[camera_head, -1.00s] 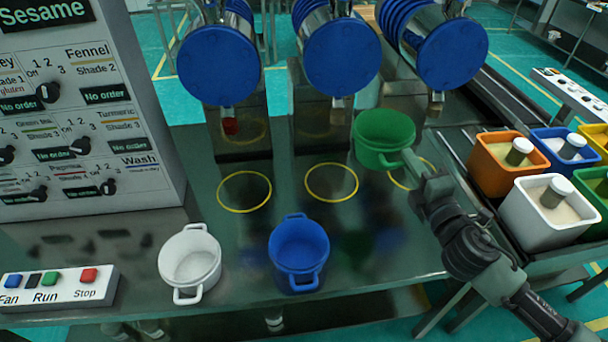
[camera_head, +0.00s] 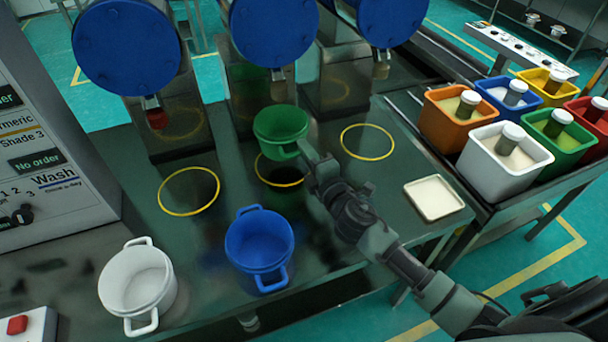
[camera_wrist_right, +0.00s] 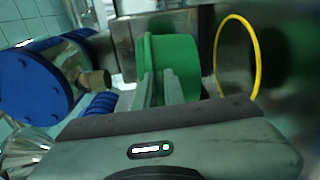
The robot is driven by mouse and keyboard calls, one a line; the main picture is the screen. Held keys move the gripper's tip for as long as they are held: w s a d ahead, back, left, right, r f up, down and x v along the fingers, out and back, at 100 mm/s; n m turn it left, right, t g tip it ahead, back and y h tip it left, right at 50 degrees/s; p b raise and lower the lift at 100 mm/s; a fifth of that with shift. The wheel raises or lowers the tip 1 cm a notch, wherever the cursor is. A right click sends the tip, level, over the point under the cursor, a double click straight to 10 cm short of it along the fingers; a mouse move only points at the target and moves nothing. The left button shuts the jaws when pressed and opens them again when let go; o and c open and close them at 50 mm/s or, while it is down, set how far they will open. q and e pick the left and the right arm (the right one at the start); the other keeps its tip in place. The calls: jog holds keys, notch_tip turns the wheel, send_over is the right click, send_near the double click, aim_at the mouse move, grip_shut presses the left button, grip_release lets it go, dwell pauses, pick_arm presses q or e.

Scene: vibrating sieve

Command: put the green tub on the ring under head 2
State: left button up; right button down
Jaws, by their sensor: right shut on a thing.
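The green tub (camera_head: 281,124) is held upright above the table, over the middle yellow ring (camera_head: 283,183), which it partly hides. My right gripper (camera_head: 306,152) is shut on the tub's near side, seemingly at its handle. In the right wrist view the tub (camera_wrist_right: 168,55) sits between the fingers (camera_wrist_right: 160,88), apart from a yellow ring (camera_wrist_right: 257,60) to its right. The middle blue sieve head (camera_head: 273,30) stands behind and above the tub, its outlet (camera_head: 277,82) near the tub's far rim. My left gripper is out of view.
A blue tub (camera_head: 260,243) and a white tub (camera_head: 138,284) stand at the front. Empty rings lie left (camera_head: 189,191) and right (camera_head: 367,142). A small pale tray (camera_head: 434,198) lies at the right. Coloured bins, including an orange one (camera_head: 455,128), stand beyond it.

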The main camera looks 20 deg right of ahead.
notch_tip(320, 180, down, 7)
jog(key=b, duration=0.3)
jog(key=c, duration=1.5)
grip_release()
jog(key=s, duration=0.3)
jog(key=s+d, duration=0.1)
jog(key=s, duration=0.3)
jog(key=s+b, duration=0.1)
jog(key=s, duration=0.3)
jog(key=shift+d, duration=0.15)
jog(key=shift+s+r, duration=0.15)
jog(key=shift+s, duration=0.35)
